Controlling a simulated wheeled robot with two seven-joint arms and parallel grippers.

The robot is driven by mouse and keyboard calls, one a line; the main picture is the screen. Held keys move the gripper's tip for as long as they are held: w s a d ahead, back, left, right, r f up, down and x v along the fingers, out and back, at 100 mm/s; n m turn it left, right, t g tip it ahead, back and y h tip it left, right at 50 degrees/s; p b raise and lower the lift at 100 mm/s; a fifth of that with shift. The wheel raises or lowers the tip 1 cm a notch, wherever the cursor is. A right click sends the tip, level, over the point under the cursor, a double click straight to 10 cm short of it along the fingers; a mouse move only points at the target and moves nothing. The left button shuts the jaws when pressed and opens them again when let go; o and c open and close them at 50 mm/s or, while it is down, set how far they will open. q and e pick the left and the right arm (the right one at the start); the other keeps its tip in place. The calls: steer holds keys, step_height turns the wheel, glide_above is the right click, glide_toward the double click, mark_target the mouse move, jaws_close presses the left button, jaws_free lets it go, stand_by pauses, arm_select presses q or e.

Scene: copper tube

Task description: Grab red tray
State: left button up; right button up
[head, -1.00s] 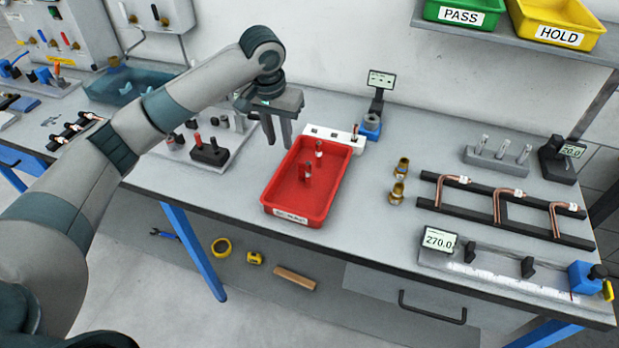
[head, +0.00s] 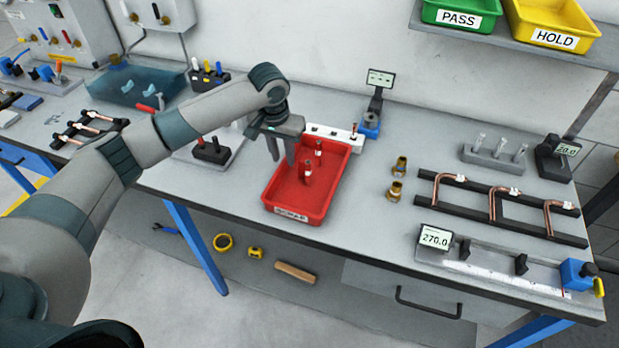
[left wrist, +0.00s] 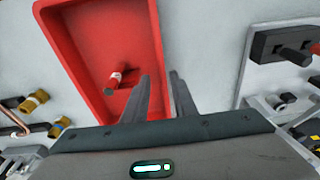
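The red tray (head: 318,199) lies on the grey workbench near its front edge, with a label on its front wall. My left gripper (head: 283,161) points down at the tray's left wall. In the left wrist view the gripper (left wrist: 160,92) is open, its two fingers apart, with the tray's side wall (left wrist: 160,60) running between them. I cannot tell whether the fingers touch the wall. My right gripper is not in view.
Brass fittings (head: 396,190) and a black rack with copper tubes (head: 495,205) are to the right. A block with black-and-red holders (head: 212,152) is close on the left.

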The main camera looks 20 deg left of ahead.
mark_target(284, 164)
arm_select(q)
step_height(284, 164, down, 3)
steer(key=shift+w+a+r+p, duration=0.1)
steer(key=shift+p, duration=0.7)
steer(key=shift+w+f, duration=0.1)
steer(key=shift+f, duration=0.65)
steer(key=shift+r, duration=0.1)
jaws_close()
